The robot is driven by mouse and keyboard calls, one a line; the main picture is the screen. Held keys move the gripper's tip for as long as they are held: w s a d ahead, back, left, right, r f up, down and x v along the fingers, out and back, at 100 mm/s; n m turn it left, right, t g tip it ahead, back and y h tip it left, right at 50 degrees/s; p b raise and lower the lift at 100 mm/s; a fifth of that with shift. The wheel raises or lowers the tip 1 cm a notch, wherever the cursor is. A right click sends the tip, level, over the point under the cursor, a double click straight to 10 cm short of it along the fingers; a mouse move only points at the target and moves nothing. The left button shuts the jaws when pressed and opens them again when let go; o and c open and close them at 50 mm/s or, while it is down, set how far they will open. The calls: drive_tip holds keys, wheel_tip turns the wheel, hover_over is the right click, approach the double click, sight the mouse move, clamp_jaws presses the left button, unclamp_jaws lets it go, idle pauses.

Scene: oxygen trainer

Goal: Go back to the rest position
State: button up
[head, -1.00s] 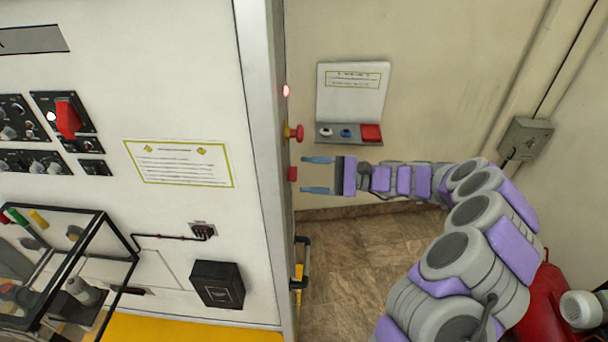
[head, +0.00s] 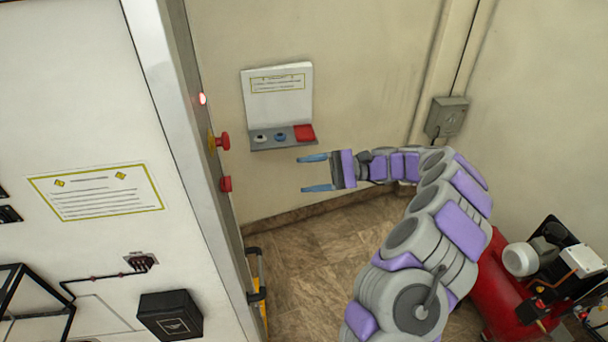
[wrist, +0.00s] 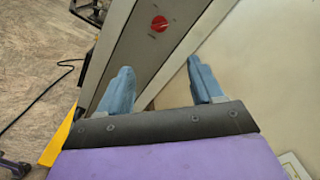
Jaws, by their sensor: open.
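My gripper (head: 315,173) is open and empty, with its two blue fingers apart and pointing left in the head view. It is in front of the back wall, to the right of the panel's side edge and a little below the wall-mounted button shelf (head: 284,138). In the wrist view my gripper (wrist: 160,85) shows nothing between its fingers, and a red round knob (wrist: 159,23) sits on the grey panel strip beyond them.
The white panel's side (head: 178,110) carries a lit red lamp (head: 201,98), a red mushroom button (head: 222,141) and a lower red knob (head: 226,184). A grey wall box (head: 446,116) and a red compressor (head: 508,290) are at right. Tiled floor (head: 310,245) lies below my gripper.

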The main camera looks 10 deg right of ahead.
idle(0.3)
drive_tip(key=s+a+n+g+h+b, duration=0.3)
drive_tip(key=s+a+n+g+b, duration=0.15)
drive_tip(key=s+a, duration=0.55)
drive_tip(key=s+a+f+n+h+b, duration=0.1)
drive_tip(key=s+a+f+h+b, duration=0.1)
drive_tip(key=s, duration=0.3)
drive_tip(key=s+a+f+n+h+b, duration=0.2)
drive_tip(key=s+h+b, duration=0.1)
drive_tip(key=s, duration=0.2)
drive_tip(key=s+d+f+n+t+h+b, duration=0.1)
drive_tip(key=s+d+f+h+b, duration=0.3)
drive_tip(key=s+f, duration=0.4)
drive_tip(key=s+d+f+n+t+h+b, duration=0.1)
drive_tip(key=s+d+f+h+b, duration=0.4)
drive_tip(key=s+d+f, duration=0.3)
drive_tip(key=s+h, duration=0.1)
drive_tip(key=s, duration=0.2)
drive_tip(key=shift+s+d+f, duration=0.25)
drive_tip(key=shift+d+f, duration=0.15)
